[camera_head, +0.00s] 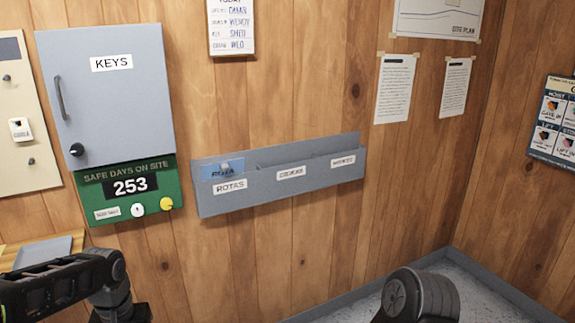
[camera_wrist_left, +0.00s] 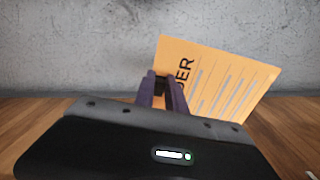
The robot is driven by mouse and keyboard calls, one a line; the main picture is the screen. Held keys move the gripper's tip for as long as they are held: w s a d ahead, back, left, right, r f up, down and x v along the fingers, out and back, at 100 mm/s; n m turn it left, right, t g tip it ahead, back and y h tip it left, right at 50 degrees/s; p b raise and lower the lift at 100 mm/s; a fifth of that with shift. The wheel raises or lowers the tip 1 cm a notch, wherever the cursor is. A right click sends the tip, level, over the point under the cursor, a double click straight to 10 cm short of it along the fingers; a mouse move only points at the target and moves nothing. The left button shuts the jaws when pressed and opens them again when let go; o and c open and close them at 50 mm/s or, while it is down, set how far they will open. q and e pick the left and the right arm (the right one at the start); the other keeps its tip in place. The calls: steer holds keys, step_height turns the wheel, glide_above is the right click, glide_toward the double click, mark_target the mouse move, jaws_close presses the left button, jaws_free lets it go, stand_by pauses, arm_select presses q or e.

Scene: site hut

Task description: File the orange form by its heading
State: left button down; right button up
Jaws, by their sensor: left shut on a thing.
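My left gripper (camera_wrist_left: 161,86) is shut on the orange form (camera_wrist_left: 222,85) in the left wrist view. The form is held at its left edge and tilted; its heading runs sideways and I read "DER", with the rest hidden by the fingers. In the head view a grey wall rack (camera_head: 282,193) has three pockets. The left pocket label (camera_head: 230,186) reads ROTAS, and a blue form (camera_head: 222,169) stands in that pocket. The middle label (camera_head: 291,174) and the right label (camera_head: 343,161) are too blurred to read surely. My right gripper is out of view.
A grey key cabinet (camera_head: 108,110) and a green safe-days board (camera_head: 130,190) hang left of the rack. Papers (camera_head: 394,88) are taped up to its right. A grey tray (camera_head: 43,252) lies at the lower left. The wall just below the rack is bare.

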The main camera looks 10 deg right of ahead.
arm_select(q)
steer(key=shift+f, duration=0.1)
steer(key=s+f, duration=0.4)
steer(key=f, duration=1)
steer(key=shift+f, duration=0.35)
steer(key=shift+d, duration=0.1)
